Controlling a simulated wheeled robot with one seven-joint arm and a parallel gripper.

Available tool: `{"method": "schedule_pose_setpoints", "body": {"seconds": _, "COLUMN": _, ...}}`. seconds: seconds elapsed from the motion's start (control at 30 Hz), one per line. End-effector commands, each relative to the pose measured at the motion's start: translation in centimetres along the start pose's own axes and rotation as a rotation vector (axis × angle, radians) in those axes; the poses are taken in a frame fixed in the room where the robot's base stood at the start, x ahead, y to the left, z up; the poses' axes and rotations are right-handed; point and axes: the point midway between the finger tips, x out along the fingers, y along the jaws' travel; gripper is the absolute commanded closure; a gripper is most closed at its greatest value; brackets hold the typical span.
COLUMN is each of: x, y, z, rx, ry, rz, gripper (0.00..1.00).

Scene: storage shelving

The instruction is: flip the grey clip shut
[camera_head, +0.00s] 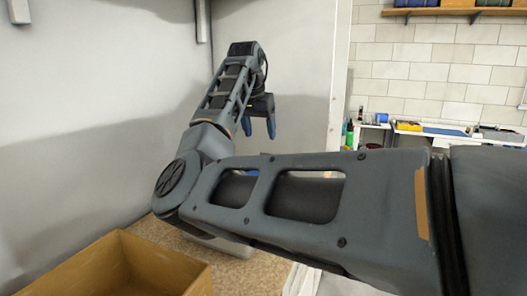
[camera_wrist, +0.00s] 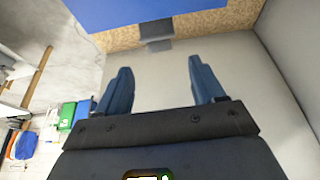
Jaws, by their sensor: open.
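My gripper (camera_head: 260,136) is open and empty, with its two blue fingers pointing down, left of the tall white panel edge in the head view. The wrist view shows the same fingers spread apart (camera_wrist: 160,66). Beyond them, near the top middle, a small grey piece (camera_wrist: 156,29), apparently the grey clip, sits at the edge of a blue surface (camera_wrist: 215,8). It is apart from the fingers. Whether it stands open or shut is not clear. In the head view the clip is not visible; my arm hides most of a blue thing there.
A speckled brown shelf board (camera_head: 152,229) carries an open brown box (camera_head: 157,256) at the lower left. A pale wall stands at the left, and a white upright panel edge (camera_head: 339,80) at the right of my gripper. A cluttered bench (camera_head: 400,131) lies farther back.

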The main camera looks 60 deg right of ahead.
Motion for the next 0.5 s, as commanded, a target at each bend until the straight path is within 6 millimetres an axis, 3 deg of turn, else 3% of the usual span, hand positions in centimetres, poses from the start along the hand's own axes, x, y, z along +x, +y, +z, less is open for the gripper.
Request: {"method": "schedule_pose_setpoints", "body": {"seconds": 0.5, "x": 6.7, "y": 0.1, "z": -0.1, "rx": 0.0, "ry": 0.001, "rz": 0.003, "gripper": 0.32}}
